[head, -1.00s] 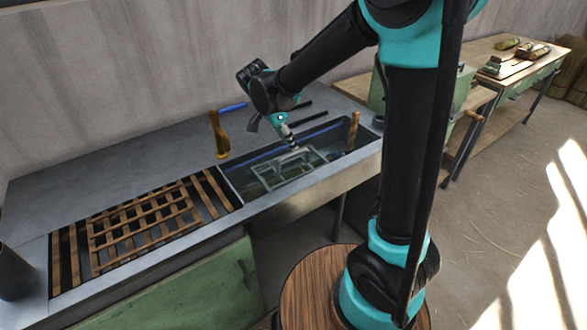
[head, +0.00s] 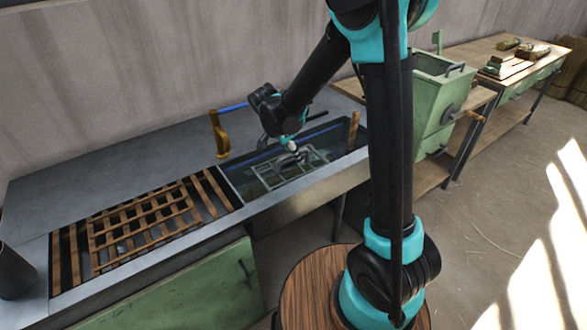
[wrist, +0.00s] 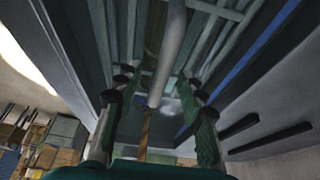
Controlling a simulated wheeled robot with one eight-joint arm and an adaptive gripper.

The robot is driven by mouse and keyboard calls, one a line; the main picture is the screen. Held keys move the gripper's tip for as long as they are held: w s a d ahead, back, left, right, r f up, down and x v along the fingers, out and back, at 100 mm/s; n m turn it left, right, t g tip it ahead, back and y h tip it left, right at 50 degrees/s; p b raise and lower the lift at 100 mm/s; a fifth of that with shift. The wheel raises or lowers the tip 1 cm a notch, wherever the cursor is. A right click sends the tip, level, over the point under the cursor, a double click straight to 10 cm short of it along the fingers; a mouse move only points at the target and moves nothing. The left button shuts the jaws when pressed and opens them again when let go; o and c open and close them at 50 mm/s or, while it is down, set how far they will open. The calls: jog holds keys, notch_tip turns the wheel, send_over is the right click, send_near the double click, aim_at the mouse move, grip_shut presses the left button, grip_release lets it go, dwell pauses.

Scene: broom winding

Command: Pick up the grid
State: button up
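A grey metal grid (head: 272,179) lies low in the sink-like basin (head: 232,190). My gripper (head: 291,157) reaches down into the basin from above, over the middle of this grid. In the wrist view the two fingers of my gripper (wrist: 158,88) stand apart, with a grey bar (wrist: 172,45) running between them. Whether either finger touches the bar is not clear. Bars of the grid (wrist: 225,12) show beyond the fingers. A wooden slatted grid (head: 140,226) lies to the left of the basin, clear of my gripper.
A wooden-handled tool (head: 218,135) stands at the basin's back left edge. A wooden stick (head: 353,130) rises at its right end. The grey counter (head: 110,160) behind is mostly clear. A green metal box (head: 440,95) stands to the right.

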jog(key=shift+f, duration=0.25)
dwell(0.4)
grip_shut()
dwell(0.4)
